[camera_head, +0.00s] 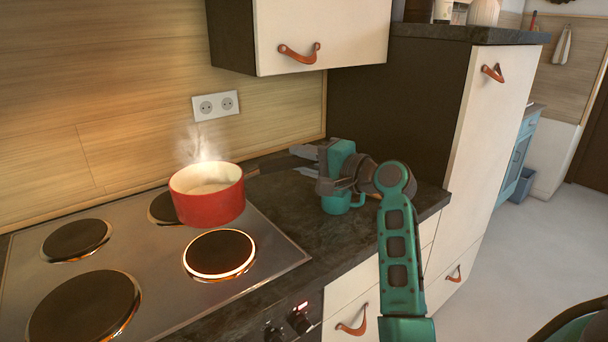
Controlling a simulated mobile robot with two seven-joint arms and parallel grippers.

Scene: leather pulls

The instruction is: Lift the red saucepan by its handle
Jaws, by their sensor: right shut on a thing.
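The red saucepan (208,207) is at the right side of the hob, with pale contents and steam rising from it. It is level and overlaps part of the back right burner in the picture. I cannot tell how large any gap beneath it is. Its dark handle (268,166) points right, toward my right gripper (303,164). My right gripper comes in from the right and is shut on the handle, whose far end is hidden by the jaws. My left gripper is not in the head view.
A teal mug (336,205) stands on the dark counter just below my right gripper. A wall cabinet (318,35) hangs above, and a tall cabinet (489,130) stands right.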

